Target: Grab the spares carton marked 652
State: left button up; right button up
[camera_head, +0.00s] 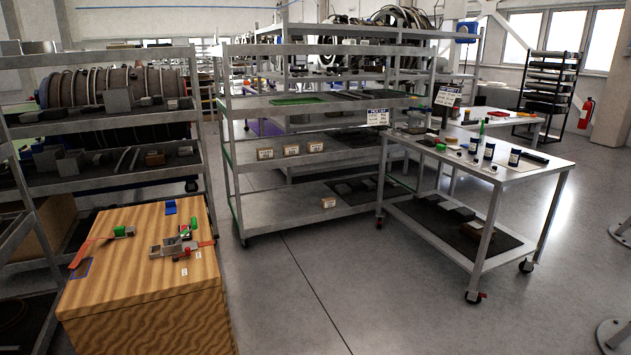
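The label numbers are too small to read, so I cannot tell which is marked 652. Neither of my grippers shows in the head view.
A wooden-topped block (130,290) with small parts and red straps stands at front left. A shelf rack (100,185) is behind it. A wheeled table (525,170) with bottles stands right of the cart. The grey floor (320,280) in front of the cart is clear.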

aim_at(264, 152)
jog(key=i, duration=4.65)
jog(key=i+u, duration=0.15)
jog(key=i, duration=0.3)
jog(key=i+l+u, duration=0.15)
jog(key=i, duration=0.25)
jog(key=i+l+u, duration=0.15)
jog(key=i, duration=0.3)
